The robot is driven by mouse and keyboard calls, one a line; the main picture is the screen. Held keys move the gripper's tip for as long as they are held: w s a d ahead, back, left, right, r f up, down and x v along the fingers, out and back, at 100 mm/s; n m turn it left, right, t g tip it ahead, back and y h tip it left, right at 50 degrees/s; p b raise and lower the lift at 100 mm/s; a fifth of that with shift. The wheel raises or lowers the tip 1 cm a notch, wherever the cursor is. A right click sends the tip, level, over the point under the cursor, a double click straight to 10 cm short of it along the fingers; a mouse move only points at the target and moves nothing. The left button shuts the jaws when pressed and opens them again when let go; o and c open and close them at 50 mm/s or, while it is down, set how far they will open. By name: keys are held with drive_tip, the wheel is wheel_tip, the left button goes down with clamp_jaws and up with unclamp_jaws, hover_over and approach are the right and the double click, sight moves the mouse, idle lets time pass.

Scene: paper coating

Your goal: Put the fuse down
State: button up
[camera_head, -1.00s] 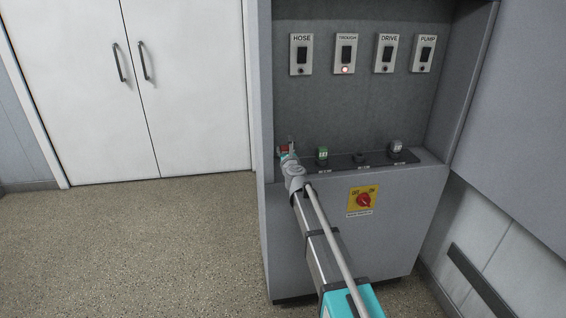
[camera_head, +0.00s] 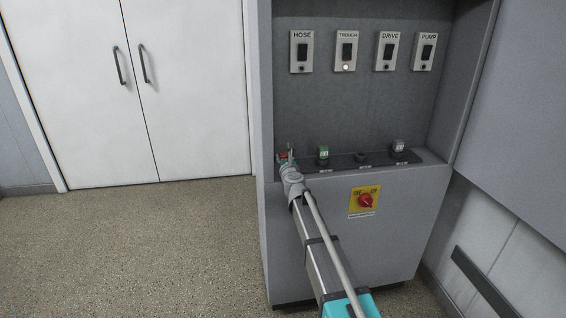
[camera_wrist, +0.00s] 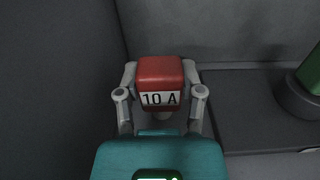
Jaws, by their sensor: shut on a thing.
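The fuse (camera_wrist: 160,75) is a red block with a white label reading "10 A". In the wrist view it sits between the two fingers of my gripper (camera_wrist: 160,97), which is shut on it.
A dark strip (camera_head: 340,162) on the ledge carries a green fuse (camera_head: 322,154), an empty-looking socket (camera_head: 361,157) and a grey fuse (camera_head: 398,147). The cabinet's left wall (camera_wrist: 55,70) is close beside my gripper. A red rotary switch (camera_head: 366,201) is on the front panel.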

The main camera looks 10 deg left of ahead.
drive_tip(key=shift+f, duration=0.2)
drive_tip(key=o, duration=1.1)
drive_tip(key=shift+o, duration=0.2)
drive_tip(key=shift+r, duration=0.2)
drive_tip(key=shift+s, duration=0.25)
drive_tip(key=v, duration=1.1)
drive_tip(key=shift+s, duration=0.25)
drive_tip(key=shift+d, duration=0.2)
